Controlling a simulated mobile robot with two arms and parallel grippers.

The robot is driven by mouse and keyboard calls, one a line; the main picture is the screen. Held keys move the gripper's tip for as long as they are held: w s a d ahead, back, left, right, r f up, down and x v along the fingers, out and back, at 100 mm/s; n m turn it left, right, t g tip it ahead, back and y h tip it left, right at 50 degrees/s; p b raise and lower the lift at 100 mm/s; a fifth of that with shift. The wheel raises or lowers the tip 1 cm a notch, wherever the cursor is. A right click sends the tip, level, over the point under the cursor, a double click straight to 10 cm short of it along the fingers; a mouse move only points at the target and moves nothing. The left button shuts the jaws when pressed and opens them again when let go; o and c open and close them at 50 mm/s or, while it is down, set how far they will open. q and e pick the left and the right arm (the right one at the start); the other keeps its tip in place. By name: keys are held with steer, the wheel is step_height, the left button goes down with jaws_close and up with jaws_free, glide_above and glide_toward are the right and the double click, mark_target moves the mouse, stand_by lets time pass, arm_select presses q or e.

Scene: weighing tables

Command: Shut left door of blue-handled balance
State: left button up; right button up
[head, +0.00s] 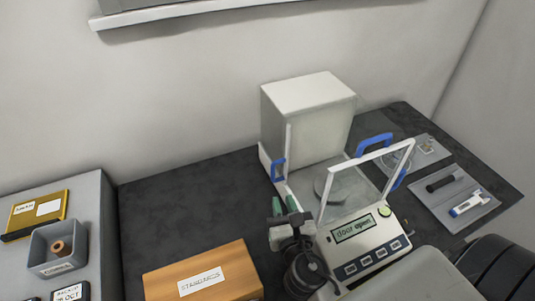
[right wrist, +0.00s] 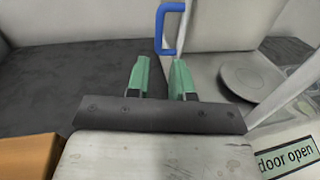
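The balance (head: 305,105) has a white and grey body, and its display (head: 355,229) reads "door open". The blue handle of its left door (head: 278,170) stands upright on the left side, toward the back; it also shows at the top of the right wrist view (right wrist: 159,30). The left side is open in front of that handle. My right gripper (head: 284,206) is at the balance's front left, nearer than the handle. In the right wrist view its green fingertips (right wrist: 159,76) are apart with nothing held between them, and the handle is beyond them. My left gripper is out of view.
A round pan (head: 335,188) sits inside the balance. Other blue handles (head: 373,143) are at its right. A wooden "STANDARDS" box (head: 205,273) stands front left. A grey tray (head: 455,198) with tools lies right. Dark table (head: 185,205) left of the balance is clear.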

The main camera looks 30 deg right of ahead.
mark_target(274, 173)
steer(key=p+x, duration=0.1)
steer(key=x, duration=0.1)
steer(key=r+x, duration=0.1)
steer(key=x, duration=0.1)
steer(key=shift+w+p, duration=0.3)
steer(key=shift+p, duration=0.1)
steer(key=x, duration=0.3)
steer(key=shift+w+d+f+p, duration=0.1)
steer(key=shift+w+p, duration=0.1)
steer(key=shift+p, duration=0.1)
steer(key=shift+x, duration=0.9)
steer(key=shift+w, duration=0.2)
steer(key=shift+f, duration=0.1)
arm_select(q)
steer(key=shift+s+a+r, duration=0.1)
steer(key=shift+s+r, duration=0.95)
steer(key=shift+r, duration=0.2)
arm_select(e)
jaws_close()
